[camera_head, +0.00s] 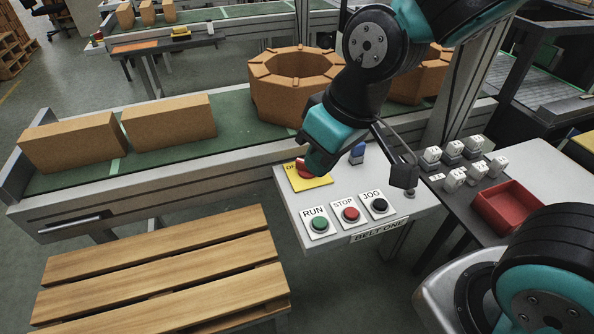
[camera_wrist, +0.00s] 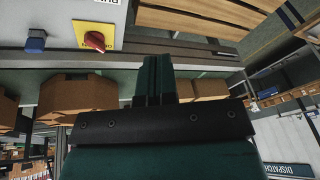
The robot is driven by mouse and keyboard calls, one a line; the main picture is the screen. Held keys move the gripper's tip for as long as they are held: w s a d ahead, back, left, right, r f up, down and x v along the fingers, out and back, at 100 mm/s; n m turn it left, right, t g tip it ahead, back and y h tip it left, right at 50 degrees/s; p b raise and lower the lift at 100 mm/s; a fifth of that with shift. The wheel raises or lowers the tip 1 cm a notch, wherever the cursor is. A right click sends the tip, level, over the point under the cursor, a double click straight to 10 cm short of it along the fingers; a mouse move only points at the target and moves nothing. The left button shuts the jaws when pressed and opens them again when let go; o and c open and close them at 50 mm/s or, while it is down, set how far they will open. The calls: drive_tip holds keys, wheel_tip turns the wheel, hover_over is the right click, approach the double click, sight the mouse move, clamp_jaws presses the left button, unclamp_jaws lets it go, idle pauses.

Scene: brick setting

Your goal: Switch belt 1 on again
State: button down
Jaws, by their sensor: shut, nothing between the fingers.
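The belt control panel (camera_head: 330,229) carries a green RUN button (camera_head: 319,224), a red STOP button (camera_head: 350,214) and a black JOG button (camera_head: 379,205). Behind them, a red rotary knob (camera_head: 303,168) sits on a yellow plate (camera_head: 312,183), partly hidden by my arm. The wrist view shows the red knob (camera_wrist: 95,41) on its yellow plate (camera_wrist: 93,30), its handle slanted. My gripper (camera_wrist: 158,62) is shut and empty, apart from the knob in that view. In the head view its fingertips are hard to make out near the knob.
A blue knob (camera_head: 357,153) stands on the panel behind the buttons. The conveyor belt (camera_head: 160,161) with brown blocks (camera_head: 170,122) runs behind it. A wooden pallet (camera_head: 165,273) lies front left. A red tray (camera_head: 507,207) and several small white pieces stand at right.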

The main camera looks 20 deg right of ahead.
drive_tip(key=w+d+f+n+t+h+b, duration=0.1)
drive_tip(key=w+f+t, duration=0.4)
drive_tip(key=w+f, duration=0.8)
drive_tip(key=f+n+h+b, duration=0.1)
drive_tip(key=h+b, duration=0.1)
drive_tip(key=shift+h, duration=0.4)
drive_tip(key=shift+f, duration=0.15)
approach(296, 169)
drive_tip(key=a+f, duration=0.1)
drive_tip(key=f, duration=0.1)
drive_tip(key=a+f, duration=0.1)
drive_tip(key=f, duration=0.1)
drive_tip(key=shift+a+f, duration=0.1)
drive_tip(key=shift+a, duration=0.05)
drive_tip(key=shift+w+d+p, duration=0.65)
drive_tip(key=shift+w+d, duration=0.75)
drive_tip(key=shift+w, duration=0.1)
drive_tip(key=shift+a, duration=0.1)
